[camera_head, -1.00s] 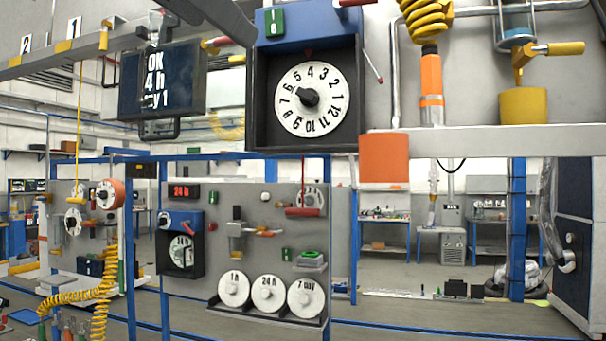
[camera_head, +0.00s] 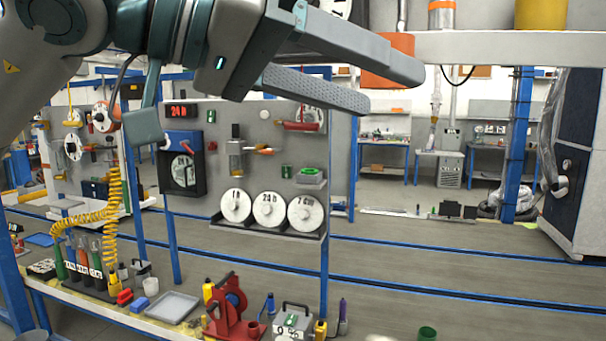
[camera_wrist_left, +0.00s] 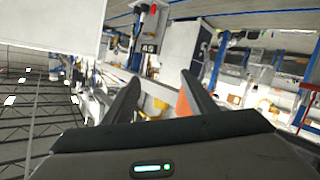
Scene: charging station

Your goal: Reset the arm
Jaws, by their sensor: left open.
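My left gripper (camera_head: 395,85) reaches in from the upper left of the head view, raised above the bench. Its two grey fingers are apart, with nothing between them. In the left wrist view its fingers (camera_wrist_left: 160,90) also stand apart and empty, with shelves and wall blurred in the distance. In the head view the fingers overlap the orange block (camera_head: 392,48) behind them; I cannot tell how near they are to it. My right gripper is in neither view.
A panel (camera_head: 290,140) with white dials stands behind. The floor at right is mostly clear.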

